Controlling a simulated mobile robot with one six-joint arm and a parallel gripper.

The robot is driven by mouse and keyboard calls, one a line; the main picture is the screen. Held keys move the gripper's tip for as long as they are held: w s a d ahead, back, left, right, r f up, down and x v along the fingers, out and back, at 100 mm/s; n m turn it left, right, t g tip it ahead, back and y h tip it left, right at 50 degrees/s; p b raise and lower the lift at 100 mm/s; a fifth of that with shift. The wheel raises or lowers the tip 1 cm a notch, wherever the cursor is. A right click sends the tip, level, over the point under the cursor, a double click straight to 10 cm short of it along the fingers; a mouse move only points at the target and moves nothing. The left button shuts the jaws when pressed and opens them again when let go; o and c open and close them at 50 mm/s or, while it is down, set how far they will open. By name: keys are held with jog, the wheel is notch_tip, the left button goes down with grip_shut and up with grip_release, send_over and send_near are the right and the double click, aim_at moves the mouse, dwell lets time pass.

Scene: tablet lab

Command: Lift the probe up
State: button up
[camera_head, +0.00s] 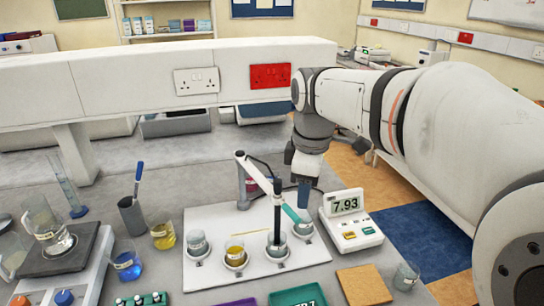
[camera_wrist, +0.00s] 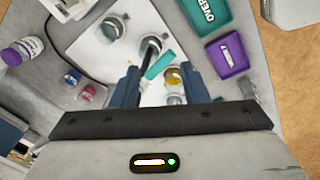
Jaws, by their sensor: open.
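The probe (camera_head: 277,218) is a dark upright rod at the end of a white jointed stand arm (camera_head: 258,172). Its lower end is in a beaker (camera_head: 277,246) on a white board (camera_head: 206,279). A teal piece (camera_head: 292,214) slants beside its upper part. In the wrist view the probe (camera_wrist: 149,49) shows beyond the fingertips, with the teal piece (camera_wrist: 160,65) near it. My gripper (camera_head: 304,192) points down just right of the probe, in front of my arm. In the wrist view my gripper (camera_wrist: 159,72) has its fingers apart with nothing held.
Several other beakers stand on the board, one with yellow liquid (camera_head: 236,256). A meter reading 7.93 (camera_head: 350,219) stands to the right. A teal tray (camera_head: 298,296) and a cork square (camera_head: 364,285) lie in front. Bottles (camera_wrist: 17,52) show in the wrist view.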

aim_at(278, 179)
jog(key=w+a+r+n, duration=0.1)
jog(key=w+n, duration=0.1)
jog(key=w+a+r+n, duration=0.2)
jog(key=n, duration=0.1)
jog(key=w+a+r+n+g, duration=0.1)
jog(key=w+n, duration=0.2)
jog(key=shift+a+r+p, duration=0.2)
jog(key=shift+a+p, duration=0.15)
jog(key=shift+a, duration=0.05)
jog(key=shift+w+a+n, duration=0.1)
jog(key=shift+a+n, duration=0.05)
jog(key=shift+n, duration=0.25)
notch_tip(278, 179, down, 8)
jog(key=shift+r, duration=0.2)
grip_shut()
jog(key=shift+r, duration=0.1)
